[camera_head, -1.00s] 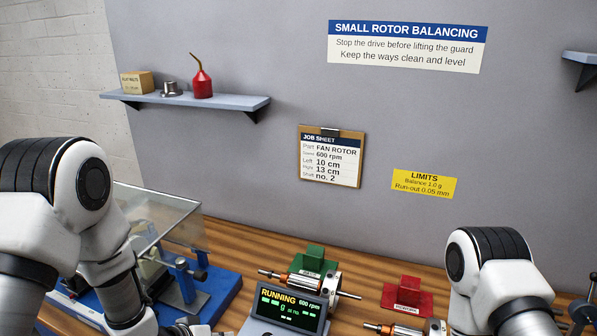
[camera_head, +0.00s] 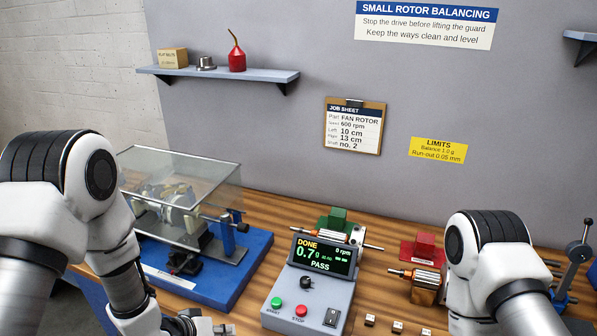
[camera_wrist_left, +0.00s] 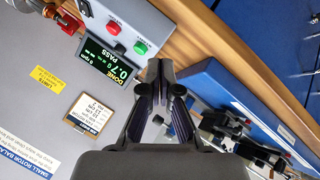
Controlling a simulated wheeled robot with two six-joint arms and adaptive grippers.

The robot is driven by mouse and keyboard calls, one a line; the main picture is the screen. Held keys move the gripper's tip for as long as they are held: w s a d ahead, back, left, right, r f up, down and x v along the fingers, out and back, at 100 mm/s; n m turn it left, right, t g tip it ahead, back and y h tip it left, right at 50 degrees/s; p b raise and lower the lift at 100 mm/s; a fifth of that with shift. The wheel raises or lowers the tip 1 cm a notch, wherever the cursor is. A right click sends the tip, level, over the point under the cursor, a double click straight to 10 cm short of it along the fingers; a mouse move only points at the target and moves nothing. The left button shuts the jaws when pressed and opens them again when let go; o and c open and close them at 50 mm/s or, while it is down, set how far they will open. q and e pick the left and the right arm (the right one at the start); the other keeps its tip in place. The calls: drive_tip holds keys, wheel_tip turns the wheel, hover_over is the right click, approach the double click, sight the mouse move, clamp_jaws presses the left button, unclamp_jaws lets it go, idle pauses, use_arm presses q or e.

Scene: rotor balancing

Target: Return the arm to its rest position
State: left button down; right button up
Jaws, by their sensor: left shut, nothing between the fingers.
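My left gripper (camera_head: 198,324) is at the bottom edge of the head view, partly cut off, left of the grey control box (camera_head: 282,314). In the left wrist view its fingers (camera_wrist_left: 160,68) are together and hold nothing. My left arm bends down at the left of the head view. My right arm shows at the right, but its gripper is out of the picture. The display (camera_head: 322,257) reads DONE, 0.7 g, 0 rpm, PASS; it also shows in the left wrist view (camera_wrist_left: 106,57).
The balancing machine's blue base (camera_head: 225,285) stands left of the control box, with its clear guard (camera_head: 190,180) down over a rotor. Other rotors rest by a green stand (camera_head: 337,218) and a red stand (camera_head: 424,247). Small blocks (camera_head: 398,327) lie at the front right.

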use_arm(q)
drive_tip(key=s+a+f+n+g+y+b, duration=0.1)
drive_tip(key=s+a+f+g+y+b, duration=0.3)
drive_tip(key=s+f, duration=0.75)
drive_tip(key=s+a+f+n+g+h+b, duration=0.1)
drive_tip(key=s+f+b, duration=0.65)
drive_tip(key=f, duration=0.65)
drive_tip(key=s+a+m+g+y+p, duration=0.1)
drive_tip(key=s+a+m+y, duration=0.1)
drive_tip(key=s, duration=0.4)
drive_tip(key=shift+a+r+m+g+y, duration=0.25)
drive_tip(key=shift+a+m+g, duration=0.2)
drive_tip(key=shift+a, duration=0.55)
drive_tip(key=shift+w+f, duration=0.1)
